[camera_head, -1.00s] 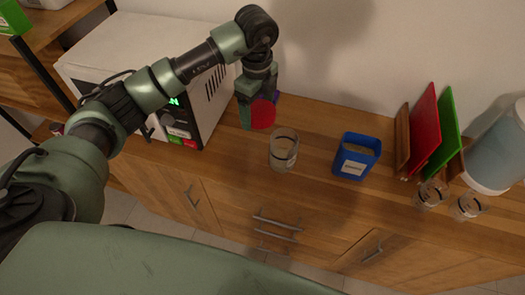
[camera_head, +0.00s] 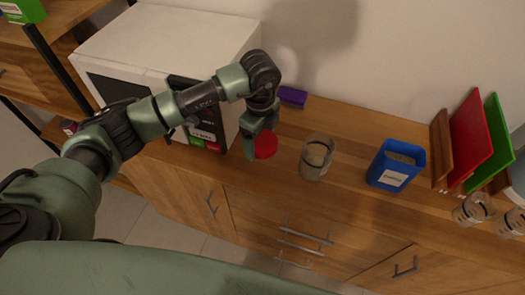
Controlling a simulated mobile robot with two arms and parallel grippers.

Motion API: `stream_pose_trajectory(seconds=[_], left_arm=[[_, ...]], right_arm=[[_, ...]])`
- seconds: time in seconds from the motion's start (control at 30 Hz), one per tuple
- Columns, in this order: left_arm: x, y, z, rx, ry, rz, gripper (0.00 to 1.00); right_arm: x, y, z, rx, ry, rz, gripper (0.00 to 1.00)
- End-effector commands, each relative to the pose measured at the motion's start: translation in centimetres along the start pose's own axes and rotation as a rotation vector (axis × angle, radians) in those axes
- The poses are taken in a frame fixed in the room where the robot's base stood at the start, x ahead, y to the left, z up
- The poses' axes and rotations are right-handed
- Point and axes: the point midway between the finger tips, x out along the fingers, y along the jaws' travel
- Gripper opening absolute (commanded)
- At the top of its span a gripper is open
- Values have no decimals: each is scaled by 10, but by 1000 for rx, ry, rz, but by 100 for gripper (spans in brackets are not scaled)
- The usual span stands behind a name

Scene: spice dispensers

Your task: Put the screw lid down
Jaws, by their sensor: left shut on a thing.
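My left gripper (camera_head: 259,140) is shut on a round red screw lid (camera_head: 266,147). The lid is at the left of the open glass jar (camera_head: 316,158), low over the wooden counter (camera_head: 345,210). I cannot tell whether the lid touches the counter. The fingers hide part of the lid's left side. The jar stands upright on the counter, apart from the lid. My right gripper is not in view.
A white microwave (camera_head: 165,42) stands left, behind my left arm. A purple block (camera_head: 292,96) lies near the wall. A labelled blue container (camera_head: 396,164) stands right of the jar, then cutting boards (camera_head: 470,137) and glasses (camera_head: 473,209). Counter in front of the jar is clear.

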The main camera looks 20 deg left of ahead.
Motion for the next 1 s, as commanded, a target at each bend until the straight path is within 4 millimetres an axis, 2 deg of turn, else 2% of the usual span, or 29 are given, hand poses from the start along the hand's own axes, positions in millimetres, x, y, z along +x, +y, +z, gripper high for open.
stream_pose_trajectory(seconds=[0.1,0.27,0.53,0.97,1.0], left_arm=[[19,0,0,0,1,1,43],[33,0,-1,0,0,0,43],[69,0,0,0,0,0,43],[77,0,0,0,0,-2,43],[76,-1,0,0,0,-2,87]], right_arm=[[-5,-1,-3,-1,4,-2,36],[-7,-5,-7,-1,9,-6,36],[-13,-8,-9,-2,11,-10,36],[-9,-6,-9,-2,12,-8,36],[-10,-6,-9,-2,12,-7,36]])
